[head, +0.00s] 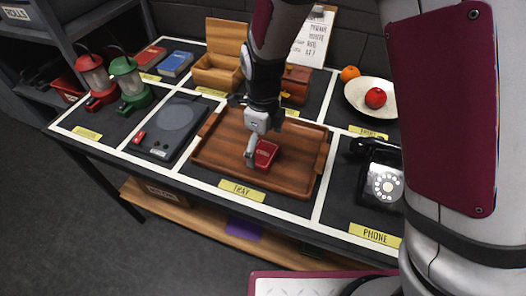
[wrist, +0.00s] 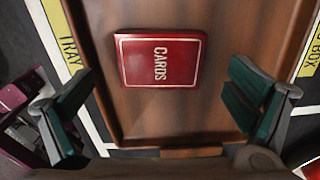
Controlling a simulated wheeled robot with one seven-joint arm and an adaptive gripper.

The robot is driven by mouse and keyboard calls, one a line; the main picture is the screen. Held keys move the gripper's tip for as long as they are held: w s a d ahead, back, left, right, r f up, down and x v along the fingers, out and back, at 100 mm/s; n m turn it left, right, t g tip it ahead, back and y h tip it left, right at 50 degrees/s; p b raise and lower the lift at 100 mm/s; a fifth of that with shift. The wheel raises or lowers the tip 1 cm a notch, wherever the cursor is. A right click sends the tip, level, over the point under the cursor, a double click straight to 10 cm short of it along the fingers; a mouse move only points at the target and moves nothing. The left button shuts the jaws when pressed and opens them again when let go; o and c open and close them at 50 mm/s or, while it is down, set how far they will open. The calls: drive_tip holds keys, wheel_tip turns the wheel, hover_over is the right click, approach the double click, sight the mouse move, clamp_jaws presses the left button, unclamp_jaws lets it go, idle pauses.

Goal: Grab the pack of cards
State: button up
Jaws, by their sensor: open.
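The pack of cards (head: 264,154) is a small red box with white lettering. It lies in the wooden tray (head: 222,160), toward its front right. My gripper (head: 254,150) is just above the tray at the pack and partly overlaps it in the head view. In the wrist view, the pack (wrist: 160,58) lies flat, its word CARDS turned sideways. My gripper (wrist: 155,108) shows there with its two dark green finger pads wide apart. The pack sits between them across the picture but farther up, and nothing is between the pads.
A flat dark device (head: 168,128) lies left of the tray, with red and green lanterns (head: 131,80) beyond. A black phone (head: 378,180) is at right, below a bowl (head: 362,100) with a red fruit. A wooden box (head: 218,70) stands behind. The tray floor around the pack is clear.

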sight(263, 155)
drive_tip(key=shift+f, duration=1.3)
drive_tip(key=c, duration=1.3)
drive_tip(key=shift+r, duration=0.15)
